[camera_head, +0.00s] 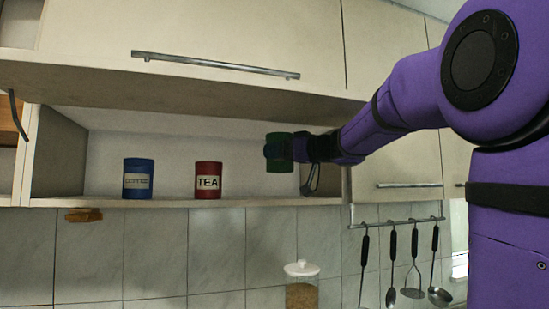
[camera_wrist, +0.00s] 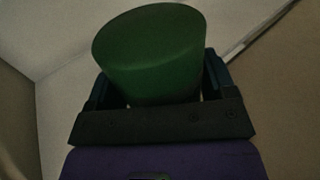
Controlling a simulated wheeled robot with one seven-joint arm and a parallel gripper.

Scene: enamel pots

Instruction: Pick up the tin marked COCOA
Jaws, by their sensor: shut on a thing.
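A green tin (camera_head: 280,150) is held in my gripper (camera_head: 272,151), above the shelf board on the right side of the open shelf. Its label does not show in either view, so I cannot read COCOA on it. In the wrist view the green tin (camera_wrist: 150,55) sits between the two fingers of my gripper (camera_wrist: 155,80), which is shut on it. A blue tin (camera_head: 138,180) with a white label, which seems to read COFFEE, stands on the shelf at left. A red tin marked TEA (camera_head: 208,181) stands to its right.
The open shelf (camera_head: 170,203) lies under closed cupboard doors (camera_head: 220,35). Several utensils hang from a rail (camera_head: 395,222) at right. A glass jar with a white lid (camera_head: 301,270) stands below. The shelf is clear between the red tin and my gripper.

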